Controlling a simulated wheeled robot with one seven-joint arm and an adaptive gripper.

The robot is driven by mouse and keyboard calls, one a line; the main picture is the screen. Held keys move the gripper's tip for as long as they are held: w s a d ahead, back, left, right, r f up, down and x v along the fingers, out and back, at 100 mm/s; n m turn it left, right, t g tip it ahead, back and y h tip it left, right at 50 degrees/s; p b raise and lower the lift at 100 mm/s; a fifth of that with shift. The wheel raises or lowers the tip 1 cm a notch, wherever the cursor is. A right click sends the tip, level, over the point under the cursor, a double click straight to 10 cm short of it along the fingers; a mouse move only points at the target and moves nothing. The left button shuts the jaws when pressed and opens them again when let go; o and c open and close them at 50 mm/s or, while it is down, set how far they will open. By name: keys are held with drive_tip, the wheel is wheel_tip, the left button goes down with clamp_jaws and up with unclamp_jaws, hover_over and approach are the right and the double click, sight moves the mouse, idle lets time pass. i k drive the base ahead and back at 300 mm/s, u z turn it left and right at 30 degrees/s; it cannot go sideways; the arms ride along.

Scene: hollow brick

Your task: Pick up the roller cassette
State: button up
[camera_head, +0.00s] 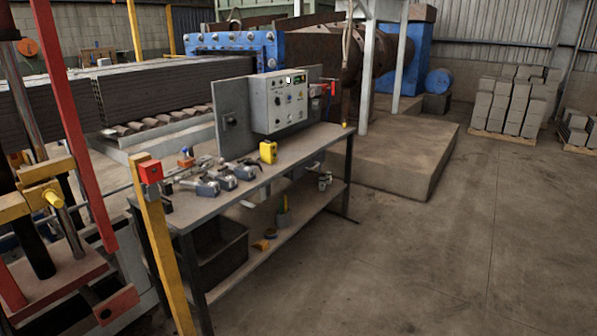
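I cannot tell for certain which thing is the roller cassette. Several small grey metal pieces (225,179) with darker ends lie in a row on the workbench top (240,201), left of a yellow block-like item (268,152). They are too small to name surely. My gripper is not in view.
A grey control box (279,102) stands at the bench's back. A yellow post (163,245) with a red box (150,171) stands at its front left. A dark bin (222,255) sits on the lower shelf. Open concrete floor (430,260) lies to the right.

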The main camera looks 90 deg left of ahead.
sight(243, 172)
drive_tip(key=i, duration=1.2)
drive_tip(key=u, duration=5.25)
drive_tip(key=i, duration=1.1)
